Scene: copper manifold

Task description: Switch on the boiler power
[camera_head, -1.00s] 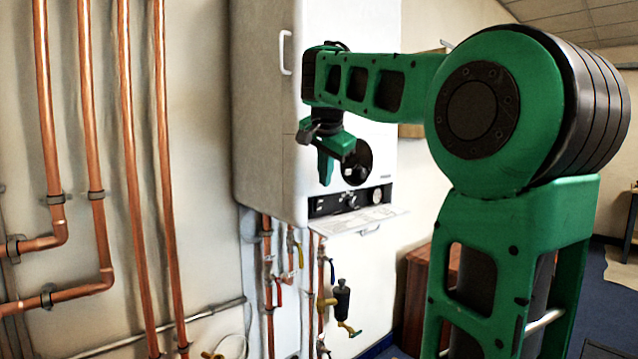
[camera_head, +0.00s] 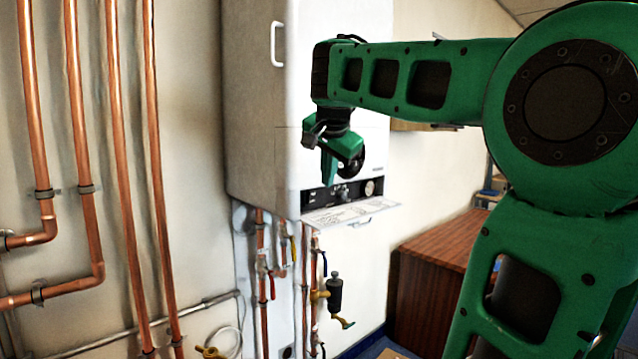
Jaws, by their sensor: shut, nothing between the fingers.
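The white boiler (camera_head: 250,110) hangs on the wall in the middle of the view. Its black control panel (camera_head: 318,198) runs along the bottom of the front, with small knobs and a round dial (camera_head: 370,188). The power switch is too small to tell apart. My gripper (camera_head: 328,178) points down in front of the boiler, just above the left part of the panel in the picture. Its fingers look closed and hold nothing.
A white flap with print (camera_head: 350,212) sticks out below the panel. Copper pipes (camera_head: 85,150) run up the wall at the left. Pipes and valves (camera_head: 333,292) hang beneath the boiler. A brown wooden cabinet (camera_head: 430,290) stands at the right, behind my arm.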

